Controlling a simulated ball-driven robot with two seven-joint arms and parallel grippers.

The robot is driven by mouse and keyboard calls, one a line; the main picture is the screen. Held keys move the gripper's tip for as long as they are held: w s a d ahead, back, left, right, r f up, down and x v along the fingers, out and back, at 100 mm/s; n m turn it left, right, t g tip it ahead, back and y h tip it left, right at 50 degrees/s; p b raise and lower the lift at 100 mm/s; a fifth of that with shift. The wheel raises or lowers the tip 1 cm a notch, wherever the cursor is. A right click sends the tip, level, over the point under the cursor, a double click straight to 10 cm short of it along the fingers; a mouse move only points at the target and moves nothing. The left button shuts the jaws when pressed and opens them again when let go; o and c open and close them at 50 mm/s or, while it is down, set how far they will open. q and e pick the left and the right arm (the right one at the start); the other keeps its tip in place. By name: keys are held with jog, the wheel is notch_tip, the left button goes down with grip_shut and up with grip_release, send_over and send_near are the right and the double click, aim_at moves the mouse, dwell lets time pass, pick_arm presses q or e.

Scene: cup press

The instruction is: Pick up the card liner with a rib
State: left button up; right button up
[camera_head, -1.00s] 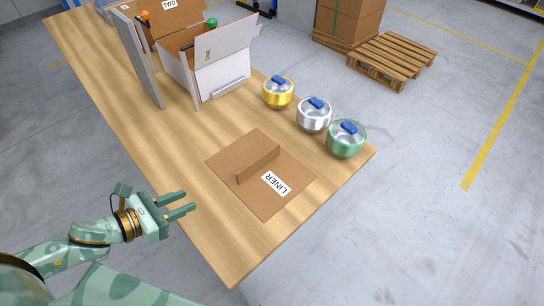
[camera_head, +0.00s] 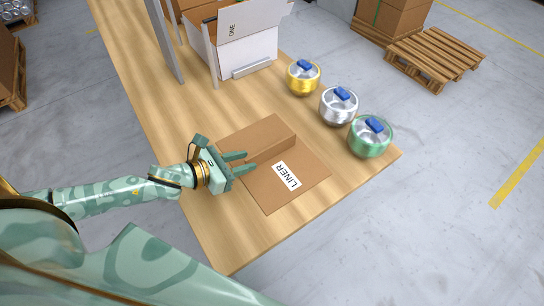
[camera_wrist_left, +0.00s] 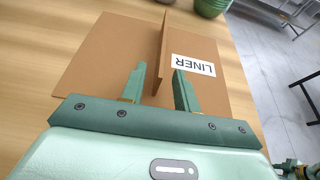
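The card liner (camera_head: 297,188) is a flat brown sheet with a white LINER label, lying on the wooden table. Its upright rib (camera_head: 272,144) runs across its middle. In the left wrist view the liner (camera_wrist_left: 106,52) lies ahead of the fingers, and the rib (camera_wrist_left: 164,42) stands edge-on. My left gripper (camera_head: 243,162) is open at the liner's left edge, with its fingers pointing along the rib. In the left wrist view the open fingers (camera_wrist_left: 161,84) straddle the line of the rib's near end; contact cannot be told.
Yellow (camera_head: 303,78), silver (camera_head: 338,106) and green (camera_head: 370,137) round pots with blue tops stand along the table's right edge. A white open box (camera_head: 248,50) marked ONE stands at the back beside a grey upright panel (camera_head: 168,48). Bare table (camera_head: 232,240) lies in front of the liner.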

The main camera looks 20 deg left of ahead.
aim_at(257, 159)
pick_arm(q)
jog(key=b+x, duration=0.1)
jog(key=x, duration=0.4)
jog(key=shift+f+b, duration=0.25)
jog(key=shift+b, duration=0.05)
jog(key=shift+r, duration=0.1)
grip_shut()
